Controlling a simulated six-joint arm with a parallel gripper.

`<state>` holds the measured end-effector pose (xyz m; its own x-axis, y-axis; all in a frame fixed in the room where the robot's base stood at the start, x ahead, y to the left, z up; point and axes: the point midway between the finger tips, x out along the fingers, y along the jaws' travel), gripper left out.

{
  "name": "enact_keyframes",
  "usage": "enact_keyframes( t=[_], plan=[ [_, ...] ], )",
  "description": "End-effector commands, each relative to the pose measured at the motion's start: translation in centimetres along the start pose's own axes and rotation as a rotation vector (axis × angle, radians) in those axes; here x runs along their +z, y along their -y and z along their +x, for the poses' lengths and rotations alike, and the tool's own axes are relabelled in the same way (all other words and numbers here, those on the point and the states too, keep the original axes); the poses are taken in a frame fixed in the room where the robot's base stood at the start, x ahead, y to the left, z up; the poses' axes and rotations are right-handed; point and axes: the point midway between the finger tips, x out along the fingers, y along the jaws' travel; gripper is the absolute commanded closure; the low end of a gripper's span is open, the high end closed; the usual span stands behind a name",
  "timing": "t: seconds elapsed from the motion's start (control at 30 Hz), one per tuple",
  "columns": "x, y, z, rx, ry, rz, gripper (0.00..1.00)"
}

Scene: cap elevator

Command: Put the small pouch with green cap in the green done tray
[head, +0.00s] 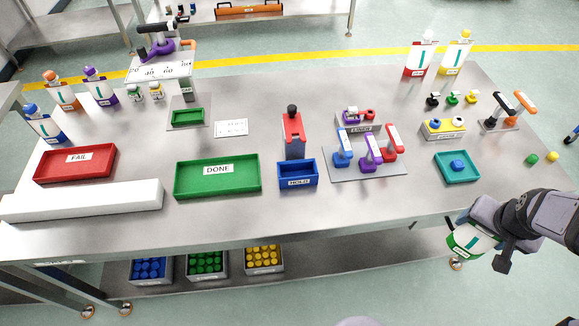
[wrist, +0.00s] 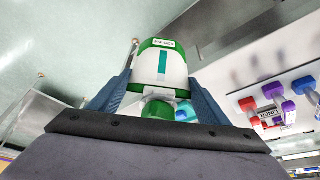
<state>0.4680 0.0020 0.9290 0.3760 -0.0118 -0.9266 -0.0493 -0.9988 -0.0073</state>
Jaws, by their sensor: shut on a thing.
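My gripper (head: 478,228) is at the lower right in the head view, in front of the table's front edge. It is shut on a white pouch (head: 463,240) with a green end band, tilted and held clear of the table. In the wrist view the pouch (wrist: 170,66) sits between the blue fingers, with its green cap (wrist: 158,111) towards the palm and its labelled green end away. The green DONE tray (head: 217,191) lies at the front left of the table and looks empty.
A blue HOLD bin (head: 297,182), a rack with blue, purple and red levers (head: 365,173), and a teal tray (head: 457,176) with a blue piece stand between gripper and DONE tray. The red FAIL tray (head: 75,174) and a long white block (head: 82,200) are left of it.

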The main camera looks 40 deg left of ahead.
Motion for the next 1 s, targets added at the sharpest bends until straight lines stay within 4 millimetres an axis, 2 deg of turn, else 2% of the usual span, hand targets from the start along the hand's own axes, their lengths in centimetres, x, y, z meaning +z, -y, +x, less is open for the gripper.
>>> enact_keyframes(
  t=[0.2, 0.5, 0.77, 0.87, 1.0],
  plan=[
    [-2.0, 0.3, -2.4, 0.037, -0.001, 0.100, 0.55],
    [-3.9, -0.1, -5.4, 0.104, -0.012, 0.231, 0.55],
    [-6.1, 5.2, -5.4, 0.068, -0.010, 0.144, 0.55],
    [-7.0, 8.1, -5.6, 0.049, -0.010, 0.099, 0.55],
    [-8.0, 13.6, -6.0, 0.016, -0.008, 0.018, 0.55]
  ],
)
